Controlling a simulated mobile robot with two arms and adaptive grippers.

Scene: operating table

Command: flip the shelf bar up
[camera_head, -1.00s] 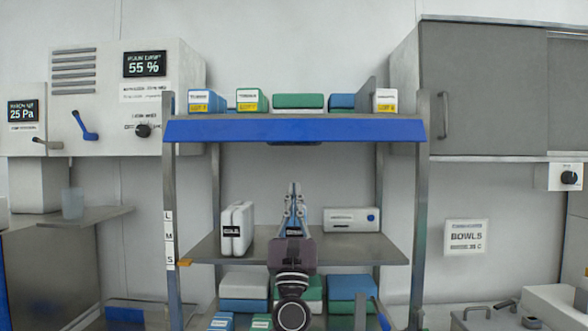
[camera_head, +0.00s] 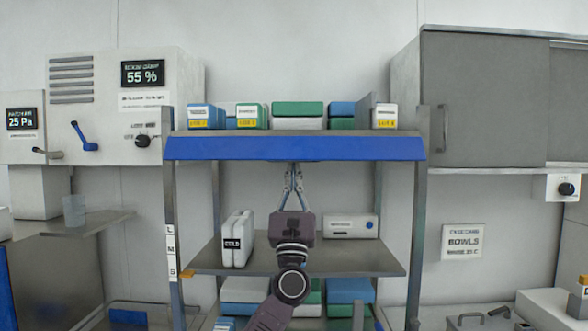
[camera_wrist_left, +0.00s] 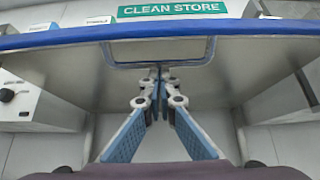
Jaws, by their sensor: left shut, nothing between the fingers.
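The shelf bar (camera_head: 240,149) is a long blue strip along the front of the upper shelf. It hangs sloping down across the whole width between the posts. In the left wrist view the blue bar (camera_wrist_left: 60,39) crosses the top, with a loop-shaped handle (camera_wrist_left: 204,55) hanging below its middle. My left gripper (camera_head: 293,170) points up just below the middle of the bar, shut and empty. In the left wrist view its fingertips (camera_wrist_left: 156,73) are together close to the loop; I cannot tell whether they touch it. My right gripper is not in view.
Several boxes (camera_head: 298,108) stand on the upper shelf. White packs (camera_head: 237,238) and a white device (camera_head: 351,226) flank my arm on the middle shelf (camera_head: 365,262). Metal posts (camera_head: 419,210) bound both sides. A green "CLEAN STORE" sign (camera_wrist_left: 172,9) shows above the bar.

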